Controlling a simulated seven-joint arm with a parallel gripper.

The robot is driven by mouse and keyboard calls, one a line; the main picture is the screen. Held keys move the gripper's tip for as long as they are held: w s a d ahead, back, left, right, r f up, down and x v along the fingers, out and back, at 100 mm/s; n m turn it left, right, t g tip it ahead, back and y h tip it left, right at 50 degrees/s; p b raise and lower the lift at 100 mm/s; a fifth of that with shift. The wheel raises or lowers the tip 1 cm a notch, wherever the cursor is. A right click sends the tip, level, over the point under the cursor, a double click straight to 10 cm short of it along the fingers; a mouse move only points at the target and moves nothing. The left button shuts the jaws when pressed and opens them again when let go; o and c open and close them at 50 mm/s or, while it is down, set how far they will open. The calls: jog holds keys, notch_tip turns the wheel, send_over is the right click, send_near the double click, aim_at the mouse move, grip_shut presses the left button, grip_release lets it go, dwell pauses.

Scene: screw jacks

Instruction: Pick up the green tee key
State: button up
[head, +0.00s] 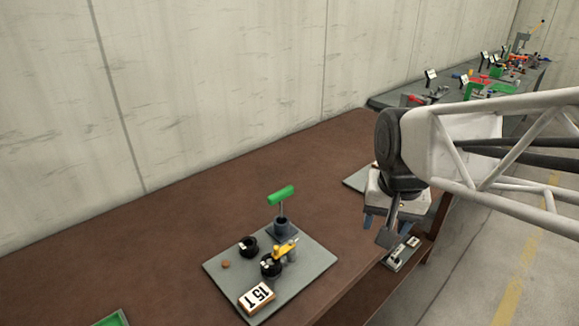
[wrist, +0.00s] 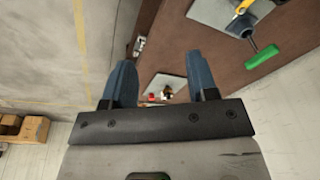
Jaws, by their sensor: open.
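The green tee key (head: 281,196) stands upright in a dark holder (head: 283,228) at the back corner of a grey plate (head: 318,258) on the brown table. Its green handle lies across the top of a thin metal shaft. It also shows at the upper right of the wrist view (wrist: 262,56). My gripper (head: 380,230) is to the right of the key in the head view, apart from it, near the table's right edge. In the wrist view its two blue fingers (wrist: 163,85) are spread wide with nothing between them.
A green tray (head: 113,318) is at the near left. Another table (head: 385,101) with many items stands far right.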

jog(key=w+a+f+m+g, duration=0.1)
jog(key=w+a+m, duration=0.1)
jog(key=w+a, duration=0.4)
jog(key=w+a+m, duration=0.1)
jog(key=w+a, duration=0.2)
jog(key=w, duration=0.5)
jog(key=m+g, duration=0.1)
jog(key=m, duration=0.3)
send_over(281, 191)
notch_tip(281, 191, down, 6)
jog(key=shift+a+r, duration=0.1)
jog(key=shift+r, duration=0.15)
jog(key=shift+f, duration=0.1)
jog(key=shift+f, duration=1.2)
jog(key=shift+f, duration=0.1)
jog(key=shift+f, duration=2.5)
jog(key=shift+f, duration=0.25)
grip_shut()
